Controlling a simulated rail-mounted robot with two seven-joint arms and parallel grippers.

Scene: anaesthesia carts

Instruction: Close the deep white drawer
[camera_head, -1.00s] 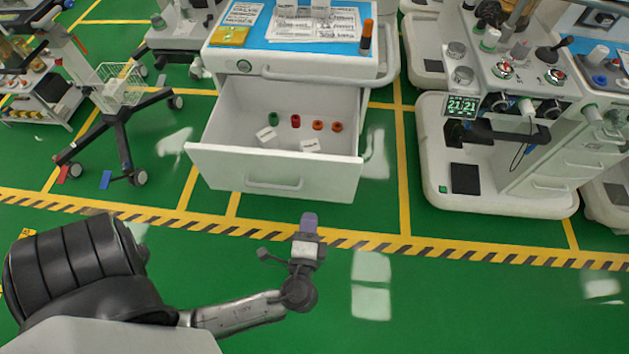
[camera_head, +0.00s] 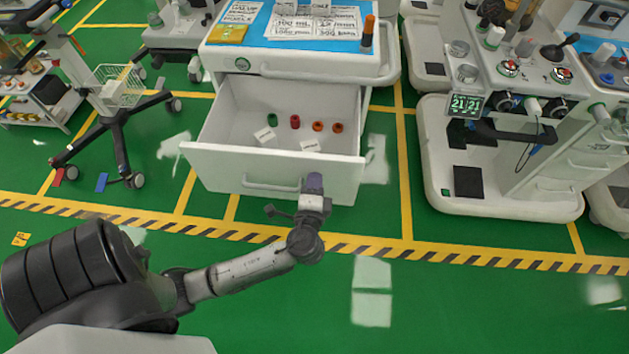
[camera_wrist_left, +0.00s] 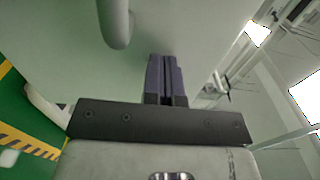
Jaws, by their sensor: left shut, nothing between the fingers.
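The deep white drawer (camera_head: 225,168) is pulled out of the white cart in the head view. Inside lie a green, a red and two orange small items and two white labels. My left gripper (camera_head: 314,182) is shut and empty, in front of the right part of the drawer's front panel, to the right of its handle (camera_head: 272,186). In the left wrist view the shut purple fingers (camera_wrist_left: 164,78) point at the pale drawer front (camera_wrist_left: 190,30), very close to it; I cannot tell if they touch. The handle (camera_wrist_left: 115,22) shows beside them. My right gripper is not in view.
An anaesthesia machine (camera_head: 520,110) stands to the right, a wheeled stand with a wire basket (camera_head: 118,86) to the left. The green floor in front is clear.

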